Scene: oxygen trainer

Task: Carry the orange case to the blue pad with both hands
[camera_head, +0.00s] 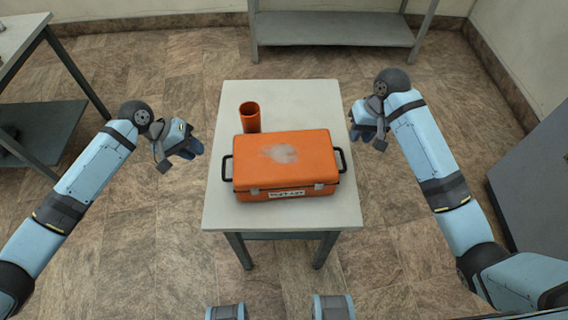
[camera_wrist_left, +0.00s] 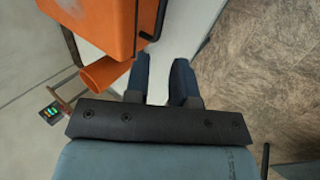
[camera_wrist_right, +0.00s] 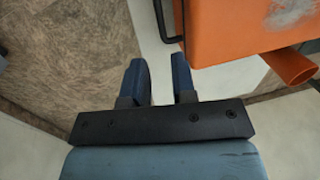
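The orange case (camera_head: 285,160) lies on a small white-topped table (camera_head: 225,215), with a black handle on each short side and a pale smudge on its lid. My left gripper (camera_head: 190,150) is left of the case, apart from its left handle (camera_head: 227,168). In the left wrist view its blue fingers (camera_wrist_left: 165,85) are spread with nothing between them. My right gripper (camera_head: 366,130) is above and right of the case, apart from the right handle (camera_head: 342,160). In the right wrist view its fingers (camera_wrist_right: 160,80) are also apart and empty. I see no blue pad.
An orange cylinder (camera_head: 250,117) stands on the table just behind the case. A grey shelf (camera_head: 335,30) is at the back wall, a dark table (camera_head: 40,120) at the left, and a grey cabinet (camera_head: 540,170) at the right. Tiled floor surrounds the table.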

